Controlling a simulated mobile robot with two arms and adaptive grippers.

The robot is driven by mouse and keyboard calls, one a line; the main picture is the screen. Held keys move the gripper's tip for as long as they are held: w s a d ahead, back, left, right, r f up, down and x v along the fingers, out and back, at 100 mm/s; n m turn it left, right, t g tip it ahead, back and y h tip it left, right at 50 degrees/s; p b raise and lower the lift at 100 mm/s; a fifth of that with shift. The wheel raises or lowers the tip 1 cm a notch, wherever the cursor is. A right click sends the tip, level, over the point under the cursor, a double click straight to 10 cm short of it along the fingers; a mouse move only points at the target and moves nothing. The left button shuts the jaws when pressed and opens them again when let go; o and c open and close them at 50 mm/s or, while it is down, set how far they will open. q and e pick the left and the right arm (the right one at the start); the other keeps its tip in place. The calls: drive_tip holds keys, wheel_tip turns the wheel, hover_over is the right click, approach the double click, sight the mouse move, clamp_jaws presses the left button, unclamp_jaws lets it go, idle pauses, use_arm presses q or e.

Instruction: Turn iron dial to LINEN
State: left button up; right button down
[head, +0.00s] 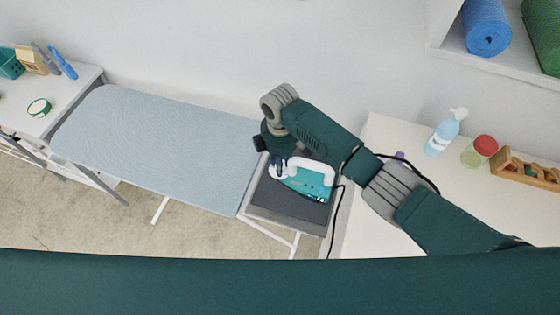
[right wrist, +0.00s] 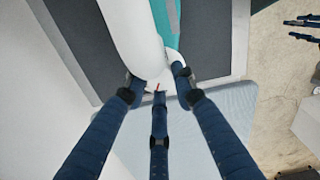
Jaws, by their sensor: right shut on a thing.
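The teal and white iron (head: 312,184) rests on the dark grey pad (head: 283,200) at the right end of the ironing board. In the right wrist view, its white handle (right wrist: 134,38) and teal body (right wrist: 166,22) run up from my fingers. The dial (right wrist: 160,84), a small light part with a red mark, sits at the end of the handle. My right gripper (right wrist: 158,86) is shut on it, with its three dark blue fingers around it. The dial's setting labels cannot be read. My right gripper (head: 283,166) is partly hidden by its arm in the head view. My left gripper is not in view.
The light blue ironing board (head: 160,140) is bare. A black cord (head: 337,218) hangs beside the iron. The right table (head: 395,135) holds a spray bottle (head: 443,133), a red-lidded jar (head: 480,151) and a wooden rack (head: 522,170). A white left table (head: 75,92) holds small items.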

drive_tip(key=shift+r, duration=0.1)
drive_tip(key=c, duration=1.4)
unclamp_jaws()
wheel_tip(320, 180, up, 12)
